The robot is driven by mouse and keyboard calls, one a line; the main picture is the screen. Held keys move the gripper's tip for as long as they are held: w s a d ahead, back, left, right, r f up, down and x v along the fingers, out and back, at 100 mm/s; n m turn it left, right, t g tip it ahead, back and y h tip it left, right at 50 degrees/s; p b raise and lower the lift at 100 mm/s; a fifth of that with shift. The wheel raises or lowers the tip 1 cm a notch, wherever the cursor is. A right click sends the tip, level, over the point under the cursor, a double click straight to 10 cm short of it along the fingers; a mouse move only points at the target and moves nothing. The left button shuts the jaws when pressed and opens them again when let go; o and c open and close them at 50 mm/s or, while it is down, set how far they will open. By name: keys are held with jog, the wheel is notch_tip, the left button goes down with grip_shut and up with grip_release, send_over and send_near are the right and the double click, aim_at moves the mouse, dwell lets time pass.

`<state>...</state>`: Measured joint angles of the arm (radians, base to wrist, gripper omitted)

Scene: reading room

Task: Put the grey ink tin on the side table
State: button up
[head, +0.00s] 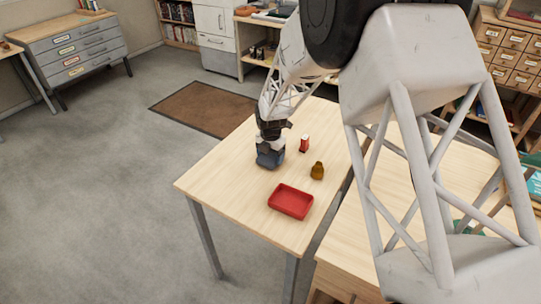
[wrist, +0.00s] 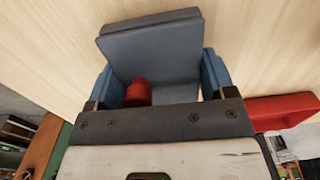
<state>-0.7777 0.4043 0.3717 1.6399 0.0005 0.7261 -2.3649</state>
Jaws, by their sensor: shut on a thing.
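My gripper (head: 271,145) points down over the far left part of a light wood table (head: 235,185) with grey legs. It is shut on a blue-grey, blocky tin (head: 269,160). The tin is at or just above the tabletop; I cannot tell if it touches. In the wrist view the grey tin (wrist: 160,50) fills the space between the fingers, with blue-grey parts at both sides. A red rounded piece (wrist: 138,93) shows against its face; I cannot tell whether it belongs to the tin.
A red tray (head: 290,202) stands nearer on the same table. A small brown bottle (head: 317,171) and a small red-and-white item (head: 304,143) stand right of the tin. Another wooden surface (head: 345,265) adjoins at the right. The table's left part is clear.

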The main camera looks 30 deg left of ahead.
aim_at(271, 155)
jog(key=shift+f, duration=0.1)
dwell(0.3)
jog(key=o, duration=1.2)
notch_tip(271, 155, up, 12)
dwell(0.9)
